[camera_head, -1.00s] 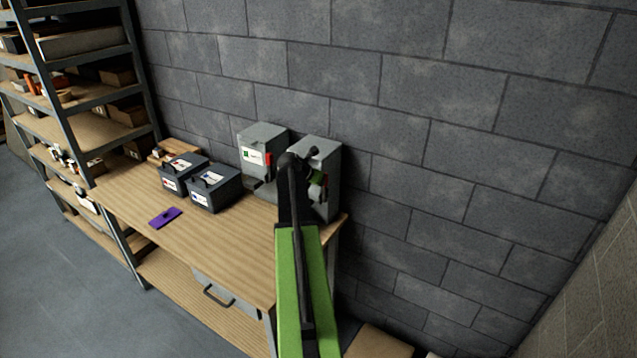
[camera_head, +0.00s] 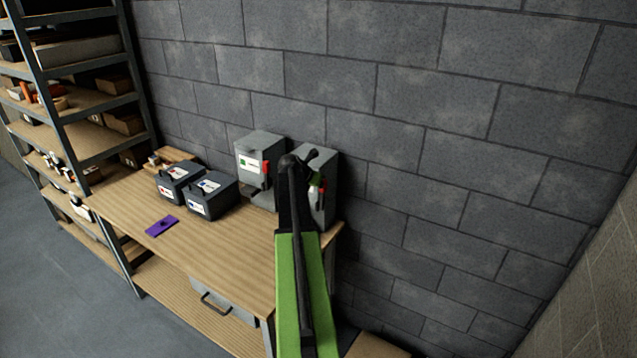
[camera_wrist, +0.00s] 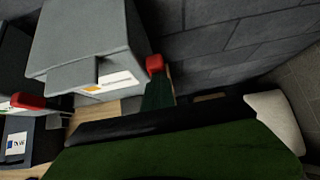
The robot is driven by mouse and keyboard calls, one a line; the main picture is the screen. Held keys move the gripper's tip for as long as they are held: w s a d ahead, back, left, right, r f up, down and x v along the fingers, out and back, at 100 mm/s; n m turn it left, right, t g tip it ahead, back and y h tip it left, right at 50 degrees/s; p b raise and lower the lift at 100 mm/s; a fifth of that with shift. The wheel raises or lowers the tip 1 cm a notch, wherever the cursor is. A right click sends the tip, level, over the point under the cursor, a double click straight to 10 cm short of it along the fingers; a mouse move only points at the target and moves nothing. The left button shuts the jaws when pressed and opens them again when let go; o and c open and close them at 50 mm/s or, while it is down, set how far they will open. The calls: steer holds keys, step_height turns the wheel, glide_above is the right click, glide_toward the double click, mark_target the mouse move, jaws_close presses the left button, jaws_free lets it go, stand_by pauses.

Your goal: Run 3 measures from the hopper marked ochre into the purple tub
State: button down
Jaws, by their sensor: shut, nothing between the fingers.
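Two grey hoppers stand against the wall at the bench's right end. The left hopper (camera_head: 262,150) has a white label with a green mark and a red-tipped lever. The right hopper (camera_head: 327,165) is partly hidden by my arm. In the wrist view a near grey hopper (camera_wrist: 90,38) has a label with an ochre mark and a red knob (camera_wrist: 155,63) at its side. My gripper (camera_head: 314,189) is shut and empty, in front of the right hopper; whether it touches the lever I cannot tell. A small purple piece (camera_head: 162,226) lies near the bench's front edge, looking flat.
Two dark boxes with labels, one red-marked (camera_head: 180,182) and one blue-marked (camera_head: 210,194), stand left of the hoppers. A wooden tray (camera_head: 172,157) is behind them. Shelving (camera_head: 62,105) stands at the left. The bench's front middle (camera_head: 225,245) is clear.

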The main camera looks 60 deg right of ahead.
steer(key=shift+s+d+r, duration=0.1)
steer(key=shift+d+r, duration=0.2)
steer(key=shift+d, duration=0.3)
steer(key=shift+r, duration=0.1)
steer(key=a+f+p+v, duration=0.1)
steer(key=p+v, duration=0.7)
steer(key=v, duration=0.4)
steer(key=shift+p, duration=0.3)
steer(key=shift+r, duration=0.1)
